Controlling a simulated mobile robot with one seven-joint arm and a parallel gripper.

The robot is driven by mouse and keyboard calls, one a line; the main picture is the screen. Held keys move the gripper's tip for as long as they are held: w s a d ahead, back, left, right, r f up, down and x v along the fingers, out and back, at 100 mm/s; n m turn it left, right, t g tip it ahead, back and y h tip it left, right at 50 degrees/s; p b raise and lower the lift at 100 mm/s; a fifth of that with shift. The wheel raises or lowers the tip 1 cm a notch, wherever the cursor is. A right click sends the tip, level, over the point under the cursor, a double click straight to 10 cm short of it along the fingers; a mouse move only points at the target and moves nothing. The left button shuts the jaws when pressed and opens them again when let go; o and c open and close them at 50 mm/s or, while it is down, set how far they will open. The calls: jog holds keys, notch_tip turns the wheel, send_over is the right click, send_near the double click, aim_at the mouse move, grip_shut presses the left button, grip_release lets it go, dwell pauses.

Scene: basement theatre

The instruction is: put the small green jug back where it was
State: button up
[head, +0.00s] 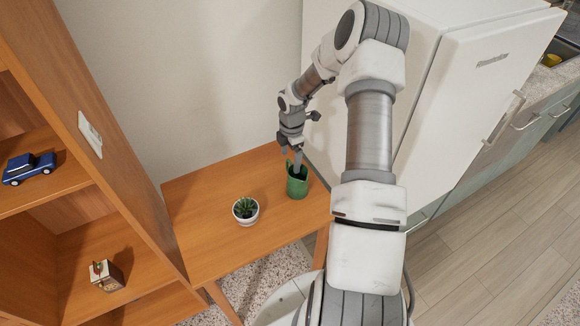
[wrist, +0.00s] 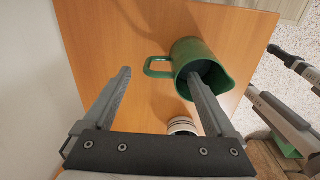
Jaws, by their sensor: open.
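The small green jug (head: 297,188) stands upright on the wooden table (head: 200,215), near its right end by the fridge. It also shows in the wrist view (wrist: 183,50), with its handle to the left and its spout to the right. My gripper (head: 291,160) is open at the jug's top. In the wrist view my gripper (wrist: 160,73) has its right fingertip over the jug's dark mouth and its left finger beyond the handle, over bare table. I cannot tell whether the right fingertip is inside the jug or touches it. Nothing is held.
A white pot with a green plant (head: 245,210) stands left of the jug. A wooden shelf (head: 120,150) with a blue toy car (head: 28,168) and a small box (head: 106,275) is at left. The white fridge (head: 460,90) is at right. The table's back left is clear.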

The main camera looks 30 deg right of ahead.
jog(key=shift+s+r, duration=0.15)
jog(key=shift+r, duration=2.35)
